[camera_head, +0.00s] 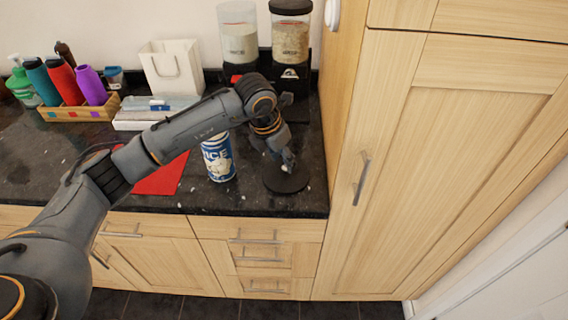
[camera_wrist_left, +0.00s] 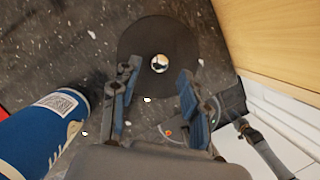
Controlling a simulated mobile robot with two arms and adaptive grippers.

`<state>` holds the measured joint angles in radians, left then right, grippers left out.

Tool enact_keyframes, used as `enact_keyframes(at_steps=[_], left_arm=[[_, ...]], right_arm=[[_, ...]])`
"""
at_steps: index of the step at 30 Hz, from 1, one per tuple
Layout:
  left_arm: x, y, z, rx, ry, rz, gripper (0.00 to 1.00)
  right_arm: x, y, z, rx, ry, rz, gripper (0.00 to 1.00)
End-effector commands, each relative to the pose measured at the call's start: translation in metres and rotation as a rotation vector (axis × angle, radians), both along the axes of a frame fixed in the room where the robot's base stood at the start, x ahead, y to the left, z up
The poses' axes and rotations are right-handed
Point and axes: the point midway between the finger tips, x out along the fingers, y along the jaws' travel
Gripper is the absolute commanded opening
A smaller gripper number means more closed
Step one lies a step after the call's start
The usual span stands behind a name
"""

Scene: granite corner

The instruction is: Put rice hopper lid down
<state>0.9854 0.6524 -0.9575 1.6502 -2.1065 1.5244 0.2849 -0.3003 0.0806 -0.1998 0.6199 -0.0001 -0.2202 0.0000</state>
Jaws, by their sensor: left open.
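The black round lid (camera_head: 286,181) lies flat on the dark counter near its front edge, beside the tall cabinet. In the left wrist view the lid (camera_wrist_left: 145,38) shows a shiny round knob (camera_wrist_left: 160,63) at its middle. My left gripper (camera_head: 288,161) is directly over the lid, pointing down. In the left wrist view its two fingers (camera_wrist_left: 157,82) are apart, with the knob showing between and just beyond the tips; nothing is held. Two clear hoppers stand at the back: the left hopper (camera_head: 239,38) shows no black lid, the right hopper (camera_head: 290,38) has one. My right gripper is not in view.
A blue and white can (camera_head: 218,160) stands just left of my left gripper. The tall wooden cabinet (camera_head: 400,150) bounds the right side. A red mat (camera_head: 163,180), a white bag (camera_head: 172,68) and a crate of bottles (camera_head: 78,112) are further left. Pale grains are scattered on the counter.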

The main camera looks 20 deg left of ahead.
Motion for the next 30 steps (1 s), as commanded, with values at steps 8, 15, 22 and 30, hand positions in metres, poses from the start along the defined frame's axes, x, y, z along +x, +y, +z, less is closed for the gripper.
enact_keyframes(at_steps=[8,15,22,30], left_arm=[[-0.015,0.009,0.057,0.001,-0.006,0.001,0.45],[-0.022,0.013,0.083,0.0,-0.001,0.001,0.45],[-0.024,0.013,0.087,0.001,0.0,0.001,0.45],[-0.023,0.013,0.087,0.001,0.0,0.001,0.45]], right_arm=[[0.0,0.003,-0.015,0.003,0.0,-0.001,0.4],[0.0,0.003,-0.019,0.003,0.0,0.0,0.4],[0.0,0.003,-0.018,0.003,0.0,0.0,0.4],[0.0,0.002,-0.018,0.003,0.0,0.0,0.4]])
